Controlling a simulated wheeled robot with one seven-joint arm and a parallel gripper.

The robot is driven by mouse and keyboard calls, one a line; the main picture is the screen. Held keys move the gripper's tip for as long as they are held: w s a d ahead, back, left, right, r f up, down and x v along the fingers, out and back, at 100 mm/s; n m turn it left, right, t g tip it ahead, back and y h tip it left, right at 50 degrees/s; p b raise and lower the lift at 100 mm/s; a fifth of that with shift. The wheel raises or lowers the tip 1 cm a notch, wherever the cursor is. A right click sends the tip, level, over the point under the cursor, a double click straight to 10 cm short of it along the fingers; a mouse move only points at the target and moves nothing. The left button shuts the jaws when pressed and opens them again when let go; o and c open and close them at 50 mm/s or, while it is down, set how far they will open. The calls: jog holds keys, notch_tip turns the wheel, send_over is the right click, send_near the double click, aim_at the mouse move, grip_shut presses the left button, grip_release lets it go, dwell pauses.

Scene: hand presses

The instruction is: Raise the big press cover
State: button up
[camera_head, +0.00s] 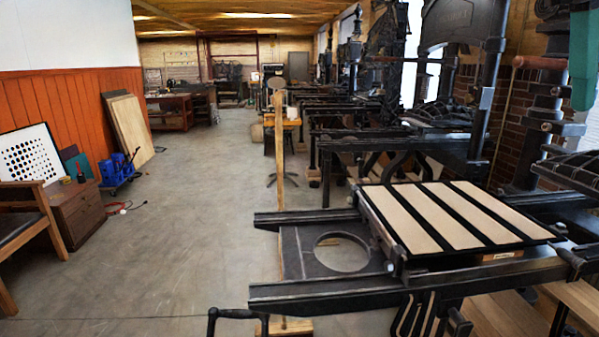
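The nearest big press stands at the right, with dark metal rails (330,298). Its cover appears to be the flat panel (416,233) with cream and black stripes, lying level over the press bed. I cannot see a clear gap under the panel. A dark plate with a round hole (341,252) sits between the rails, left of the panel. A dark crank handle (232,313) shows at the bottom, below the near rail. My gripper is not in view.
A wooden post (280,170) stands just left of the press. More presses (345,115) line the right side. A chest (75,212), a chair (35,215) and blue equipment (118,170) stand at the left. The grey floor (190,230) between is mostly clear.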

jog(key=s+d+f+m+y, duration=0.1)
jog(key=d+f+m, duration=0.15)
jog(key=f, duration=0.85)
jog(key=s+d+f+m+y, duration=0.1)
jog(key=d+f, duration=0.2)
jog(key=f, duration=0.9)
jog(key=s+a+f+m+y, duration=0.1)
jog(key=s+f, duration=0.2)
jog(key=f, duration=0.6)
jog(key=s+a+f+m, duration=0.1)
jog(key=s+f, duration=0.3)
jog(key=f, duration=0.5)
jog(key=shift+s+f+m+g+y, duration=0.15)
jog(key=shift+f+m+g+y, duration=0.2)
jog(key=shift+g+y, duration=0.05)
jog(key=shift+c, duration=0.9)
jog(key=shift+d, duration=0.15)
